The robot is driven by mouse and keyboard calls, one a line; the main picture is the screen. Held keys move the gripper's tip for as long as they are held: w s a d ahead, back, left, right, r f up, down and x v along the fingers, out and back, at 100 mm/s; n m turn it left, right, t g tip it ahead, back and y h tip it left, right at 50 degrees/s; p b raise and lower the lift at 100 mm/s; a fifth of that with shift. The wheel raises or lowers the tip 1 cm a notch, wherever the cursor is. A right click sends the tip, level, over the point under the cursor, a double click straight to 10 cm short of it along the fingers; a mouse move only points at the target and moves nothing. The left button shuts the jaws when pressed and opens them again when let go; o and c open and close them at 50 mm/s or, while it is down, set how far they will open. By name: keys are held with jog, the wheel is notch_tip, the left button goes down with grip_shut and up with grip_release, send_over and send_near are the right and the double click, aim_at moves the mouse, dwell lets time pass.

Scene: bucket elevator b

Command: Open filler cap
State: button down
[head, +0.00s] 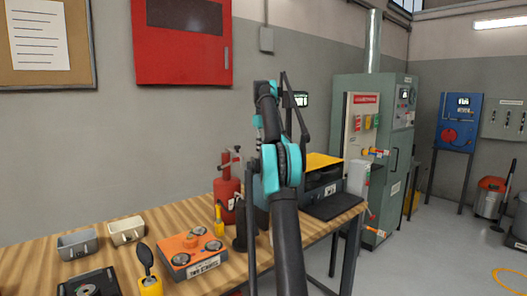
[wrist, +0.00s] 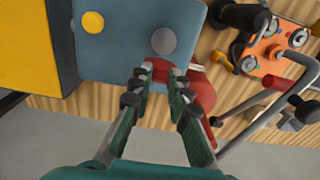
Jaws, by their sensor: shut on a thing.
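In the wrist view, my gripper (wrist: 163,73) has its two fingertips close together on a red piece (wrist: 160,68) at the edge of a blue-grey box (wrist: 115,45). I cannot tell whether this red piece is the filler cap. The box top has a grey round disc (wrist: 163,40) just beyond the fingertips and a yellow round spot (wrist: 92,22) to the left. In the head view my own arm hides the gripper and most of the box, above the wooden bench (head: 225,284).
A red cylinder (head: 228,188) with a handle stands close beside my arm. An orange panel with round knobs (head: 191,250), two small bins (head: 127,231) and a yellow-topped machine (head: 322,162) are on the bench. A green cabinet (head: 398,150) stands at the right.

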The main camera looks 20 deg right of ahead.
jog(key=shift+w+a+g, duration=0.15)
jog(key=shift+w+g, duration=0.15)
dwell(0.9)
jog(key=c, duration=1.4)
grip_release()
jog(key=shift+c, duration=0.2)
jog(key=shift+s, duration=0.3)
